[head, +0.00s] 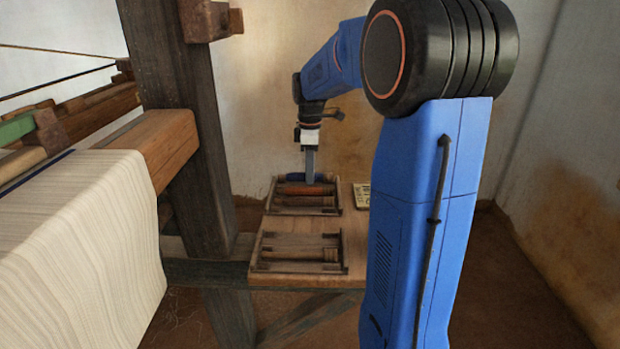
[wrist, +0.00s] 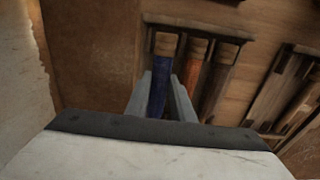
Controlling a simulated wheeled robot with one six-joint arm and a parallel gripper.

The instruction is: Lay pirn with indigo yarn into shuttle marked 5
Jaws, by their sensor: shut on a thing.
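The pirn with indigo yarn (wrist: 160,92) lies between my gripper's two fingers (wrist: 165,95) in the wrist view, and my gripper is shut on it. It is at one side of a rack, beside other pirns. In the head view the indigo pirn (head: 294,177) shows at the rack's far edge, with my gripper (head: 310,172) reaching down to it. A shuttle (head: 298,267) lies on the near part of the bench; part of it shows at the right in the wrist view (wrist: 275,95). I cannot read any number on it.
The rack (head: 336,205) also holds a rust-coloured pirn (head: 303,189) and a brown one. A small printed card (head: 362,194) lies right of the rack on the wooden bench (head: 285,225). A dark loom post (head: 180,90) and pale cloth (head: 80,250) stand at the left.

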